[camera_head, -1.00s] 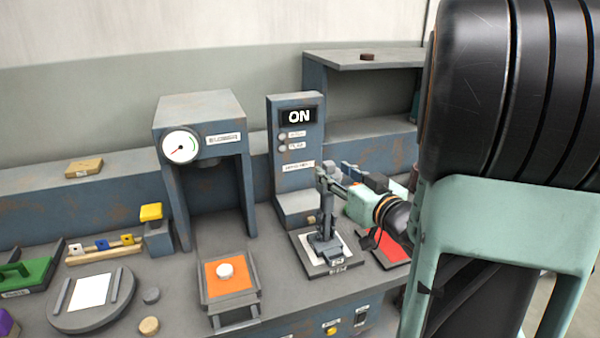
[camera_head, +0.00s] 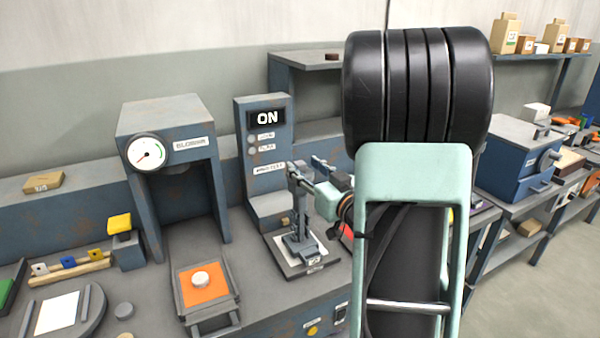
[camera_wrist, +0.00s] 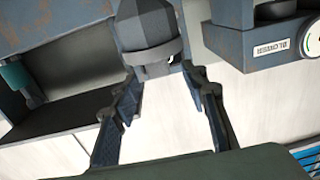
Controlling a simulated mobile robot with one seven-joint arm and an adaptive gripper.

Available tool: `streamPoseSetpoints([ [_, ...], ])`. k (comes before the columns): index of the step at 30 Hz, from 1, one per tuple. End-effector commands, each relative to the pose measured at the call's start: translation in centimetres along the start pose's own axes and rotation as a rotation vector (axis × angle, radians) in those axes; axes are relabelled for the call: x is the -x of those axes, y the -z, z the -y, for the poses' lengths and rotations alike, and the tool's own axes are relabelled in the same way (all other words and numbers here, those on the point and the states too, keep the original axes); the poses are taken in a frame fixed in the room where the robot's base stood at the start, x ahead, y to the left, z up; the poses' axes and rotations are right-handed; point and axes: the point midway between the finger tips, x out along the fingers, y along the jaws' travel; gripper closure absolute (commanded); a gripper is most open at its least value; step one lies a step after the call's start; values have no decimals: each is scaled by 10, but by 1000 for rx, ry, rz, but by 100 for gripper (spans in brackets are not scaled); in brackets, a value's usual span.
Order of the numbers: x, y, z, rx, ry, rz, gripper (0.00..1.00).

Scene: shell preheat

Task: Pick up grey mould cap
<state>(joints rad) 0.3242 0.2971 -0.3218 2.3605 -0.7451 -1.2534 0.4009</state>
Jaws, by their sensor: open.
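The grey disc is not recognisable in the wrist view. In the head view my large black and green arm covers part of the bench on the right.
A gauge press (camera_head: 170,120) and an ON tower (camera_head: 265,165) stand at the bench's back. A pale round piece (camera_head: 200,279) sits on an orange pad (camera_head: 208,295).

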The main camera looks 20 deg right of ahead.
Motion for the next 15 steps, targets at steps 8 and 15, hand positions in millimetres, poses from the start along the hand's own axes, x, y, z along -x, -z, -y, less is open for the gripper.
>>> streamPoseSetpoints([
  [8, -27, 0, 0, 1, -1, 0, 59],
  [15, -27, 0, 0, 1, -1, 0, 65],
])
